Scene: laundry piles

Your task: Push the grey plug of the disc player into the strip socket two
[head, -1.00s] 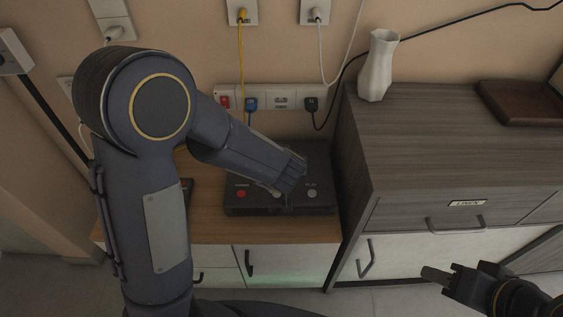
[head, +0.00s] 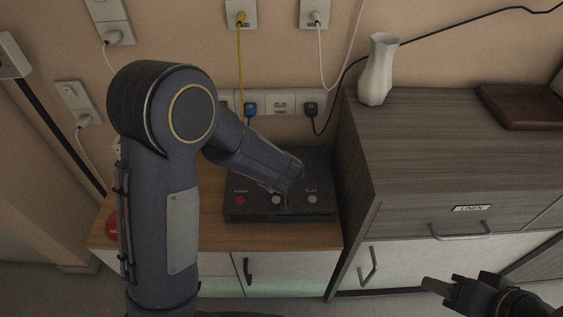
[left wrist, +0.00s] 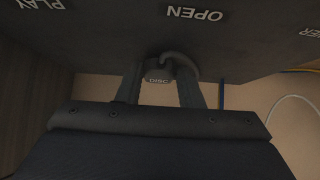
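The disc player (head: 320,190) is a dark box on the wooden top, with POWER, OPEN and PLAY labels. The grey plug (left wrist: 158,75), marked DISC, sits between the fingers of my left gripper (left wrist: 160,72) in the left wrist view, its cord curling beside it. The fingers appear closed on its sides. My right gripper (head: 432,286) is away at lower right.
A yellow cord (head: 240,60) and a white cord (head: 320,55) hang from wall sockets above the strip. A taller grey cabinet (head: 430,130) stands to the right, with a white vase (head: 377,70) and a brown tray (head: 520,108) on it.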

